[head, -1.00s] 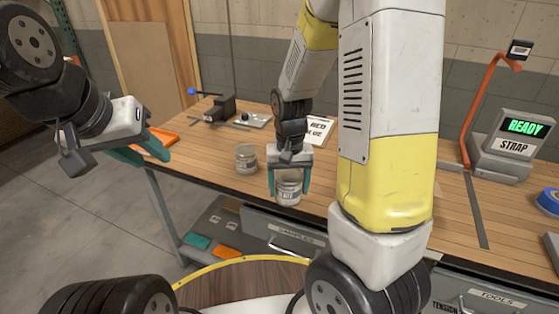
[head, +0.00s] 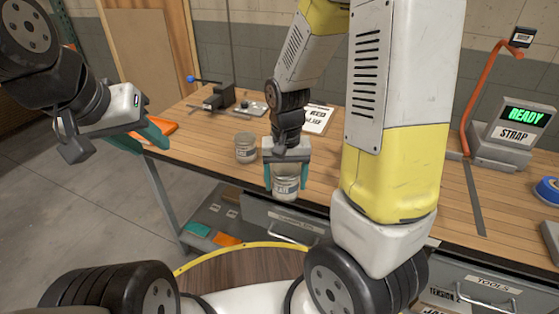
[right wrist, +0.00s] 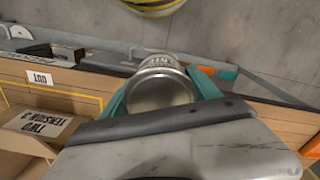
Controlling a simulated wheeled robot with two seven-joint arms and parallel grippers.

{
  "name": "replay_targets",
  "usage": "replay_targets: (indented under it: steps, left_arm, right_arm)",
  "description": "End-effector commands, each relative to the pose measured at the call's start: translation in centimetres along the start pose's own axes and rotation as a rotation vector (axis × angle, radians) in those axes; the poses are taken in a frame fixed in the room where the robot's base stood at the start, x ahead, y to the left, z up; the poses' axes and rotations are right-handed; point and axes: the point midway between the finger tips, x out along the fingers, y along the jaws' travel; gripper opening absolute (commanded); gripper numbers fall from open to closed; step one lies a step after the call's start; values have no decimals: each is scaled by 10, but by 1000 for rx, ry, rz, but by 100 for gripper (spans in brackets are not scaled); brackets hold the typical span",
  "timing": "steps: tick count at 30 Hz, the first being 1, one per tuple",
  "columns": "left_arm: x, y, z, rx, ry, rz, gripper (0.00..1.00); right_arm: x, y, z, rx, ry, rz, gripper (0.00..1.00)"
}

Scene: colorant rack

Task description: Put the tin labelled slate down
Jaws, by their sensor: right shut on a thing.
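My right gripper (head: 286,182) points down and is shut on a grey metal tin (head: 286,184) with a pale label, of which only the letters "ATE" show. The tin is upright near the bench's front edge; whether its base touches the wood I cannot tell. In the right wrist view the tin (right wrist: 160,90) sits between the teal fingers, its round lid towards the camera. A second similar tin (head: 245,148) stands on the bench behind and left, its label too small to read. My left gripper (head: 145,137) is open and empty, left of the bench.
The wooden bench (head: 335,165) has a vise (head: 219,97) and a white sign (head: 316,118) at the back. A scale-like unit reading READY and STRAP (head: 512,135) stands at right. A drawer (head: 285,222) is below the front edge. Bare wood lies between the two tins.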

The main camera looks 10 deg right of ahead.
Motion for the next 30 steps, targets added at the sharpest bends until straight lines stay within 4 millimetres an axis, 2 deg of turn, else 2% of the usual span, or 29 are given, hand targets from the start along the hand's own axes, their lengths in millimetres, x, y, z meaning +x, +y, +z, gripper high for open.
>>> replay_targets:
  steps: [5, 8, 15, 21, 30]
  left_arm:
    - [0, 0, 0, 0, 0, 0, 36]
    - [0, 0, 0, 0, 0, 0, 36]
    - [0, 0, 0, 0, 0, 0, 36]
    - [0, 0, 0, 0, 0, 0, 36]
    - [0, 0, 0, 0, 0, 0, 36]
  right_arm:
    - [0, -3, -12, 35, 0, 0, 25]
    - [3, 0, -33, 36, 0, 0, 25]
    - [9, 7, -98, 35, 2, 0, 25]
    - [13, 11, -139, 33, 0, -1, 25]
    - [16, 14, -163, 32, 0, 0, 25]
